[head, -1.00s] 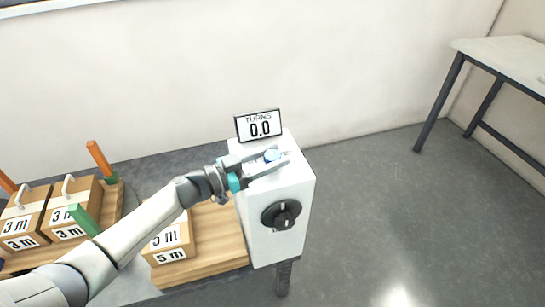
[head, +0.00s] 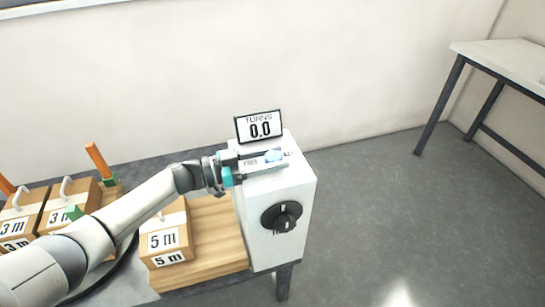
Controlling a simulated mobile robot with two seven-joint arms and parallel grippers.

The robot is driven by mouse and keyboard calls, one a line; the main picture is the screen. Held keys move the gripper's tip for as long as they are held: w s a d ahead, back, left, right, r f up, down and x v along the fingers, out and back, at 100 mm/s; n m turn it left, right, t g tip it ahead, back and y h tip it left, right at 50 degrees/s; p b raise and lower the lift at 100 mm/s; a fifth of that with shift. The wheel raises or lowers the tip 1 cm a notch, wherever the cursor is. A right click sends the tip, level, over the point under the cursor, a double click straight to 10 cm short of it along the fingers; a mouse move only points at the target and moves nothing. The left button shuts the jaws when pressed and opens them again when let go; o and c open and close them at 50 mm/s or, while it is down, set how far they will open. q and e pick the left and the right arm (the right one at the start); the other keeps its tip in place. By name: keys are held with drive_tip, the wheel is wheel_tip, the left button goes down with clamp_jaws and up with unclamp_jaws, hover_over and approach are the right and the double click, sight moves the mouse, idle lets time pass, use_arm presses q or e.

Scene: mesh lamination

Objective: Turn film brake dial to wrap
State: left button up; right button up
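The film brake dial (head: 284,217) is a round black knob on the front face of the white machine box (head: 262,245). A small white mark shows on it; its lettering is too small to read. My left gripper (head: 275,161) is over the top of the box, above and apart from the dial, with its two fingers spread. My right gripper is not in view.
A display (head: 260,127) reading TURNS 0.0 stands behind the box. A 5 m carton (head: 165,240) stands on the wooden board (head: 215,235); 3 m cartons (head: 66,205) are farther left. A separate table (head: 500,62) is at right, with clear floor between.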

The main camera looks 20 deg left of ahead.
use_arm(q)
drive_tip(key=o, duration=0.4)
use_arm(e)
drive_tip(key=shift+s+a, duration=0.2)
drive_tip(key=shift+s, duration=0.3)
use_arm(q)
drive_tip(key=p+v, duration=0.1)
drive_tip(key=v, duration=1.4)
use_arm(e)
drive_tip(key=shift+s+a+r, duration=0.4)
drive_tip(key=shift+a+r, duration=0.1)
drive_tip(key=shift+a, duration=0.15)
use_arm(q)
drive_tip(key=shift+s, duration=0.1)
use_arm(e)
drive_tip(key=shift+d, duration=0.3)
